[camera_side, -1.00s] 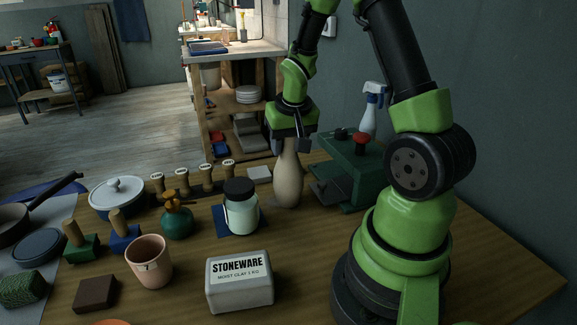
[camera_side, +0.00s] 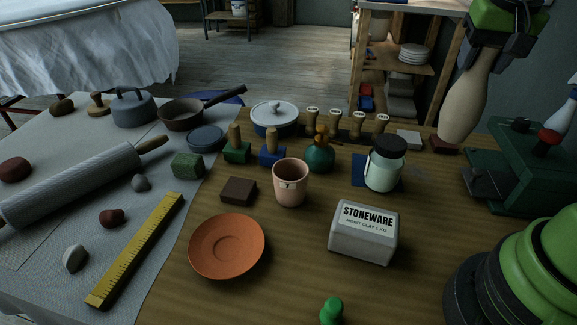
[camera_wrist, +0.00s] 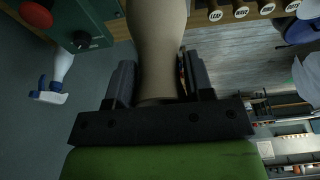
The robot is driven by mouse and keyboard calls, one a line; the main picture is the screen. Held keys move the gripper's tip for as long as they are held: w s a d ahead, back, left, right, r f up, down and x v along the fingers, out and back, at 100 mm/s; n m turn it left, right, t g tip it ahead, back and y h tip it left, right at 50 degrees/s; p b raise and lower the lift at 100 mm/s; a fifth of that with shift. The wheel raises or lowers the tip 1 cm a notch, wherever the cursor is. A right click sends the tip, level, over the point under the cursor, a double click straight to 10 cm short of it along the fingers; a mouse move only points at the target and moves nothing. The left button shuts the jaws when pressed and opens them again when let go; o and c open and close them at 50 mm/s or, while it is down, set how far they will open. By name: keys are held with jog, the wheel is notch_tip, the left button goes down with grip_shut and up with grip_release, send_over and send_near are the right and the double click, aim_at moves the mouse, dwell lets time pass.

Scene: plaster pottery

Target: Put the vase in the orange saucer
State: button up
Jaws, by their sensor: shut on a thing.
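The vase (camera_side: 467,98) is cream, with a rounded body. It hangs in the air at the right of the side view, looking a little tilted there. My gripper (camera_side: 490,45) is shut on its upper part from above. In the wrist view my gripper's two dark fingers (camera_wrist: 158,85) lie on either side of the vase (camera_wrist: 157,30). The orange saucer (camera_side: 227,246) lies flat and empty on the wooden table, at the lower left of the side view, well away from the vase.
A green press (camera_side: 530,165) stands right of the vase. A yellow ruler (camera_side: 136,248) lies left of the saucer.

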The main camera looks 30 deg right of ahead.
jog(key=r, duration=0.5)
jog(key=shift+w+a+r, duration=0.1)
jog(key=shift+w+a, duration=0.05)
jog(key=shift+w, duration=0.1)
jog(key=w+a+n+y, duration=0.1)
jog(key=w+a+n, duration=0.2)
jog(key=w+a, duration=0.45)
jog(key=w+a+n, duration=0.3)
jog(key=w+a, duration=0.2)
jog(key=a, duration=0.5)
jog(key=s+a+f+n+y, duration=0.1)
jog(key=s+a+n, duration=0.15)
jog(key=a, duration=1.15)
jog(key=s+a+n+y, duration=0.15)
jog(key=a+n, duration=0.25)
jog(key=a, duration=1)
jog(key=s+x, duration=0.1)
jog(key=x, duration=0.6)
jog(key=s+d+x, duration=0.1)
jog(key=x, duration=0.6)
jog(key=shift+s+d+f+t, duration=0.3)
jog(key=shift+s+d+t, duration=0.1)
jog(key=shift+s+d, duration=0.2)
jog(key=o, duration=0.9)
